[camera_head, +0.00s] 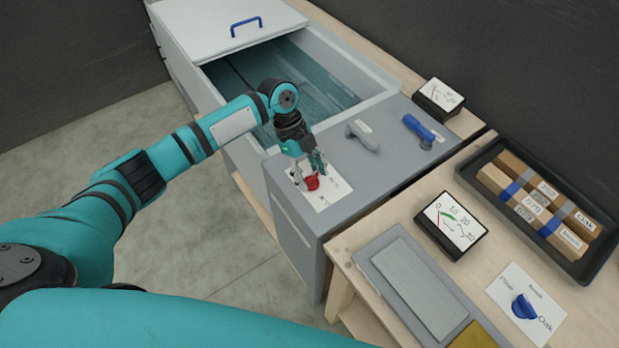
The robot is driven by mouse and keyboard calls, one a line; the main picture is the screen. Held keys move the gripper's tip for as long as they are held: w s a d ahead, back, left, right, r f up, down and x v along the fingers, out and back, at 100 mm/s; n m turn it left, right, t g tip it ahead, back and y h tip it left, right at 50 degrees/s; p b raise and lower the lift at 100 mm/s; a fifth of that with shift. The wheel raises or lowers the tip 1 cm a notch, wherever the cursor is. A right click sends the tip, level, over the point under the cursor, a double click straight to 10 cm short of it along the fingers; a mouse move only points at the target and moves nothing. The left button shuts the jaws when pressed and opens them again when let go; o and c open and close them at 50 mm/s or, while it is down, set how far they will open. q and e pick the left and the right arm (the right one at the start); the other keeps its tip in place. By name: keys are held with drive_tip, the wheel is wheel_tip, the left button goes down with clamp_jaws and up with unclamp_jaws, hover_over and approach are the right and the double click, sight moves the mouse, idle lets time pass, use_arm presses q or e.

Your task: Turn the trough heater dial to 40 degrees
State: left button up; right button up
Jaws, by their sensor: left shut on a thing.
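The heater dial, a red knob (312,183), sits on a white scale plate (331,196) on the grey top at the front end of the trough (330,50). My left gripper (306,176) reaches down over the plate and is shut on the red knob, its fingers on either side. The fingers cover part of the knob and the plate. The scale marks are too small to read, so I cannot tell the dial's setting. My right gripper is not in view.
A grey lever (363,136) and a blue-handled lever (418,130) stand on the same grey top. The wooden bench at right holds a gauge (451,224), a black tray (577,268) of wood blocks and a blue knob (523,306). A white lid (215,22) covers the trough's far end.

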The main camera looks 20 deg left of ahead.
use_arm(q)
drive_tip(key=m+b, duration=0.1)
drive_tip(key=m, duration=0.1)
drive_tip(key=m+g+y+b, duration=0.1)
drive_tip(key=m+b, duration=0.1)
drive_tip(key=shift+w+d+f+m, duration=0.1)
drive_tip(key=shift+w+m, duration=0.05)
drive_tip(key=shift+m, duration=0.15)
drive_tip(key=shift+m+g+y+b, duration=0.35)
drive_tip(key=shift+m+b, duration=0.2)
drive_tip(key=shift+m, duration=0.6)
drive_tip(key=shift+m+g+y+b, duration=0.35)
drive_tip(key=shift+m+b, duration=0.15)
drive_tip(key=shift+m, duration=0.65)
drive_tip(key=o, duration=1.2)
drive_tip(key=shift+c, duration=0.2)
drive_tip(key=shift+r, duration=0.3)
drive_tip(key=v, duration=1.1)
drive_tip(key=shift+w+r, duration=0.3)
